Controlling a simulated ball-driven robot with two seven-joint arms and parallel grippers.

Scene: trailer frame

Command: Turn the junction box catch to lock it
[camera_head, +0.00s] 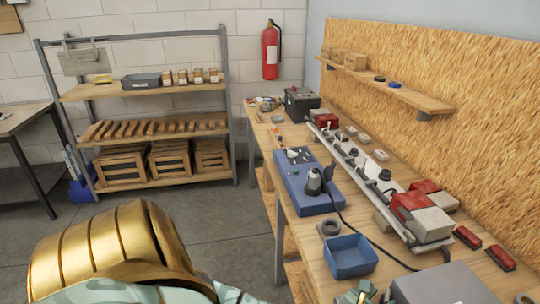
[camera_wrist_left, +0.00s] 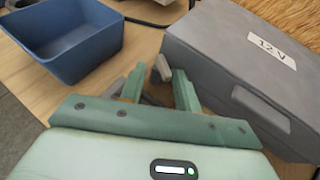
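The grey junction box (camera_head: 445,287) is cut off by the bottom edge of the head view. In the left wrist view the box (camera_wrist_left: 225,60) fills the upper right, lid shut, with a white "12 V" label. A small light grey piece (camera_wrist_left: 161,68), probably its catch, stands by the box's left end. My left gripper (camera_wrist_left: 158,80) is open, its green fingers either side of this piece; I cannot tell whether they touch it. Green gripper parts (camera_head: 358,292) also show beside the box in the head view. My right gripper is not in view.
A blue open bin (camera_head: 350,257) stands left of the box, close to my gripper; it also shows in the left wrist view (camera_wrist_left: 70,40). A grey ring (camera_head: 330,228), a blue test unit (camera_head: 306,190), a rail with red-and-grey blocks (camera_head: 422,215) and a cable crowd the bench behind.

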